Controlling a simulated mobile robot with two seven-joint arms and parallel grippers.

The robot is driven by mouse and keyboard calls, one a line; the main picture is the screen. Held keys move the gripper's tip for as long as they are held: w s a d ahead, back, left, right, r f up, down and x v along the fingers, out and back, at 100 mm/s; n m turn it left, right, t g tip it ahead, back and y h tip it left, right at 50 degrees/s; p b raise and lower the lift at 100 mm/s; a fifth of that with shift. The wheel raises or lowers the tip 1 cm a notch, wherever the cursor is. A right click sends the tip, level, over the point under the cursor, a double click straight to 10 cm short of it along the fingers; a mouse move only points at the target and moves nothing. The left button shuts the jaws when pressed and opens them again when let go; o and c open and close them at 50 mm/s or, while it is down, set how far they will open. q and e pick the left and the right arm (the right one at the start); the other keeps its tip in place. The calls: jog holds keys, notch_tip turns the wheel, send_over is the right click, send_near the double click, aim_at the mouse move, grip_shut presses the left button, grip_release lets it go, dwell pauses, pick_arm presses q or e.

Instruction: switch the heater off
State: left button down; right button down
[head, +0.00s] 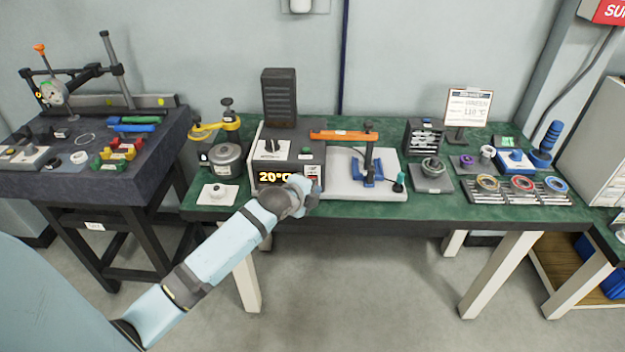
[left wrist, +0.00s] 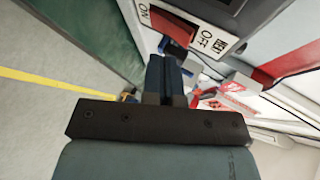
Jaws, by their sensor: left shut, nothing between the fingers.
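The heater unit (head: 273,160) is a white and dark box near the front edge of the green bench, with an amber display reading 20°C. Its red rocker switch (left wrist: 176,27) shows in the left wrist view, set in a white plate (left wrist: 207,41) marked ON and OFF. In the head view the plate (head: 312,170) is on the right of the front face, partly behind my gripper. My left gripper (head: 304,184) is shut and empty, just in front of the panel. Its closed fingers (left wrist: 165,75) point close below the switch; contact cannot be told. My right gripper is not in view.
A press with an orange lever (head: 342,135) and a blue clamp (head: 367,172) stands on the white base to the right. A round metal pot (head: 224,158) and a white button plate (head: 217,194) are on the left. Floor in front of the bench is clear.

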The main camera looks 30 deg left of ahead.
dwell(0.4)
pick_arm(q)
jog(key=shift+w+a+r+p, duration=0.1)
jog(key=shift+w+a+p, duration=0.1)
jog(key=shift+p, duration=0.1)
jog(key=shift+w, duration=0.2)
jog(key=shift+w+a, duration=0.15)
jog(key=shift+w, duration=0.1)
dwell(0.6)
jog(key=shift+s+p, duration=0.3)
jog(key=shift+p, duration=0.25)
jog(key=shift+s+d, duration=0.35)
jog(key=shift+p, duration=0.3)
